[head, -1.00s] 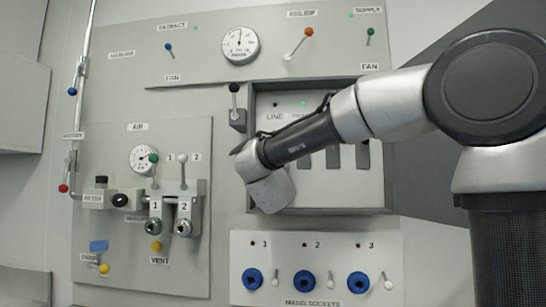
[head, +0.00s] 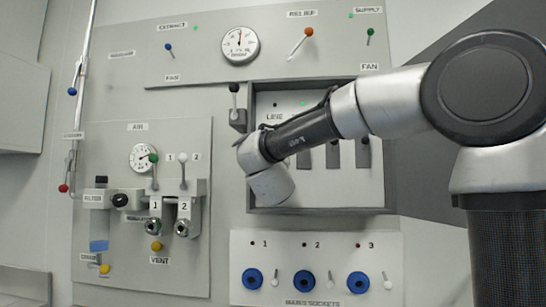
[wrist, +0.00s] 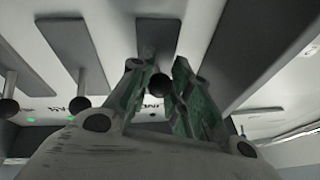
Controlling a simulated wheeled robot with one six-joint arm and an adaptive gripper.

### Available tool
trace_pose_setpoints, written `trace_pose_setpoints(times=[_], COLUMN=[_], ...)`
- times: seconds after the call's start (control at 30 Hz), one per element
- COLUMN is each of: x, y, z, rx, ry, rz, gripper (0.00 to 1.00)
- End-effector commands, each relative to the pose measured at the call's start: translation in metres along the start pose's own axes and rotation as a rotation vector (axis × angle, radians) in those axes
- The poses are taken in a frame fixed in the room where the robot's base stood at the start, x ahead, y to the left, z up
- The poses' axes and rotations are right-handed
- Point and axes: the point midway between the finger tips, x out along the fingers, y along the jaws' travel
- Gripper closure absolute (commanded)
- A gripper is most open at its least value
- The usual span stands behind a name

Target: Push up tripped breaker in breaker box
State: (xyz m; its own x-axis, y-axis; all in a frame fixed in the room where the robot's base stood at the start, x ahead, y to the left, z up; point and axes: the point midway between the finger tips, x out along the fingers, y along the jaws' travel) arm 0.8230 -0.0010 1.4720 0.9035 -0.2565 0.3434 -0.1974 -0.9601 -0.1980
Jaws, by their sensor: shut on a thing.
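My wrist covers the box's left part and hides my fingers there. In the wrist view my gripper (wrist: 166,68) has its green-padded fingers on either side of a breaker lever with a dark round knob (wrist: 160,82), in front of a dark slot (wrist: 158,36). Two other knobbed levers (wrist: 82,102) stand to the left, apart from the fingers.
A small black-knobbed lever (head: 234,90) is at the box's upper left corner. The air panel (head: 125,250) with gauge and valves is to the left. The sockets panel (head: 330,244) with blue sockets is below. The box frame (wrist: 285,55) runs close on the right in the wrist view.

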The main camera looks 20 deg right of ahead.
Motion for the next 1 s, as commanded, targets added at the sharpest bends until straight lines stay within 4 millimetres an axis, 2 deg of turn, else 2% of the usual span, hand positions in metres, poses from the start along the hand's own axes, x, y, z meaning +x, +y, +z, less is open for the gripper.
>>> trace_pose_setpoints(times=[0.27, 1.0], x=[0.001, 0.011], y=[-0.001, -0.006], z=[-0.01, -0.031], rx=[0.023, 0.084], ry=[-0.15, -0.713], rz=[0.042, 0.186], gripper=[1.0, 1.0])
